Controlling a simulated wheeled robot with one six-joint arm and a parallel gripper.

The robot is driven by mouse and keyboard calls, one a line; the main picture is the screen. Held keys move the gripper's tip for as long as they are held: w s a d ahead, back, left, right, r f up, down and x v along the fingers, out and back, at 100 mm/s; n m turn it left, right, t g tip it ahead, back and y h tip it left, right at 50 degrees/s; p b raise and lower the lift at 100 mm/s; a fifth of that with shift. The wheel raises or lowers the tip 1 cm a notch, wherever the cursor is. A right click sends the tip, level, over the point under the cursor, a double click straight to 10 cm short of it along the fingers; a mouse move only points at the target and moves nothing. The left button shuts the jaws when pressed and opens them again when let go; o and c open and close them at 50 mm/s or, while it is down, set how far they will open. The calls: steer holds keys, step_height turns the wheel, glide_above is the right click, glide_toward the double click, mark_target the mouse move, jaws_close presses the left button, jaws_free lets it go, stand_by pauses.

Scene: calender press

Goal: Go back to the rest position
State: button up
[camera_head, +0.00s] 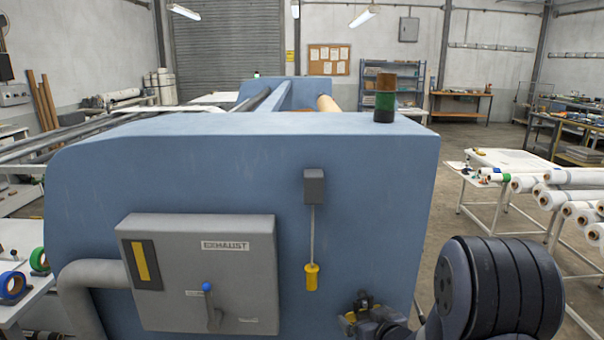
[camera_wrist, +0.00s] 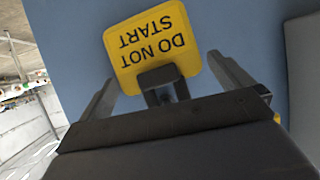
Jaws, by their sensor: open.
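My gripper (camera_wrist: 163,75) is open, its two dark fingers apart at either side of a yellow tag (camera_wrist: 152,42). The tag reads "DO NOT START", upside down in the wrist view, with a dark grip or bracket (camera_wrist: 160,80) at its near edge. The tag lies against or just before a blue panel; the exact contact is unclear. No finger visibly presses on it. In the head view my gripper (camera_head: 368,312) is low at the right part of the blue machine side (camera_head: 370,220), small and partly hidden by my arm.
A grey EXHAUST box (camera_head: 200,270) with a blue-knobbed lever (camera_head: 210,305) sticks out on the left. A yellow pull handle (camera_head: 311,277) hangs near my gripper. A white table (camera_head: 515,160) and white rolls (camera_head: 575,190) stand right. Open floor (camera_head: 440,225) shows between.

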steer(key=v, duration=1)
steer(key=x, duration=1)
steer(key=shift+w+a+f, duration=0.1)
steer(key=shift+w, duration=0.05)
steer(key=shift+s+r+p, duration=0.6)
steer(key=shift+r+p, duration=0.15)
steer(key=shift+r, duration=0.05)
steer(key=s+b, duration=0.2)
steer(key=s, duration=0.7)
step_height(320, 180, down, 15)
steer(key=w+a+m+h+b, duration=0.1)
steer(key=b, duration=0.2)
steer(key=shift+w+a+h, duration=0.3)
steer(key=shift+a, duration=0.05)
steer(key=shift+r+t, duration=0.15)
steer(key=shift+t, duration=0.15)
